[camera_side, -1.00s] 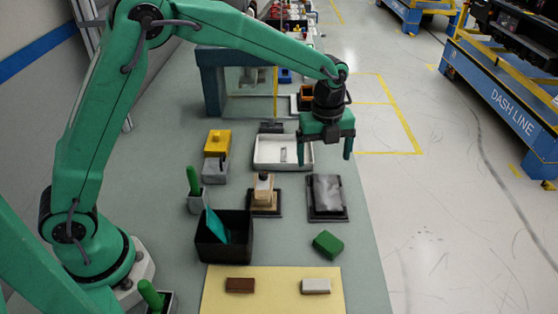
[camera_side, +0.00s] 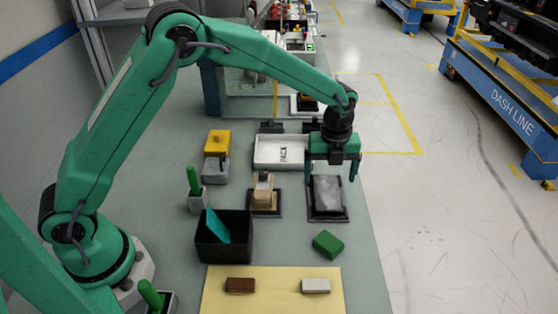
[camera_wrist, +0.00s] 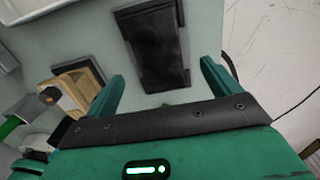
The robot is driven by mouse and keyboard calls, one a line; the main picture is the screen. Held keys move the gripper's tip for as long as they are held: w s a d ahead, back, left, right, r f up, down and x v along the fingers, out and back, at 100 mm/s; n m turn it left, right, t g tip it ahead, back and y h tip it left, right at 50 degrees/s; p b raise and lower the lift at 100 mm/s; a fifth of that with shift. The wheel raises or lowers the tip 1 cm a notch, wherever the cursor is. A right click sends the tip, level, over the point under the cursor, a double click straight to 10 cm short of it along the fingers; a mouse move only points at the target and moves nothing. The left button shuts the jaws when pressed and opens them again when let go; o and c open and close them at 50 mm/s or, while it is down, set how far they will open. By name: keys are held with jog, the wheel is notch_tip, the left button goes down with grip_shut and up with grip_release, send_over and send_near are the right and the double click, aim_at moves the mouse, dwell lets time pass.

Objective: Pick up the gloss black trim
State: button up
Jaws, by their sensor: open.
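The gloss black trim (camera_side: 328,193) lies flat in a dark shallow fixture on the bench, its top reflecting pale grey in the side view. In the wrist view the trim (camera_wrist: 155,42) looks like a dark glossy panel inside a black frame. My gripper (camera_side: 331,179) hangs fingers down above the trim's far part, and its fingers are spread. In the wrist view my gripper (camera_wrist: 160,82) shows empty, its fingers apart with the trim ahead between them. I cannot tell the exact height between fingertips and trim.
A beige block on a dark base (camera_side: 263,193) stands just left of the trim. A white tray (camera_side: 262,166) lies behind, a green block (camera_side: 327,243) nearer the camera. A black bin (camera_side: 213,253) and yellow mat (camera_side: 270,300) are at the front. The bench's right edge is close.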

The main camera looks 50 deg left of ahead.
aim_at(327, 191)
jog(key=shift+f, duration=0.1)
jog(key=shift+s+f, duration=0.15)
jog(key=shift+f, duration=2.35)
jog(key=shift+c, duration=0.2)
jog(key=c, duration=1.2)
jog(key=shift+r, duration=0.15)
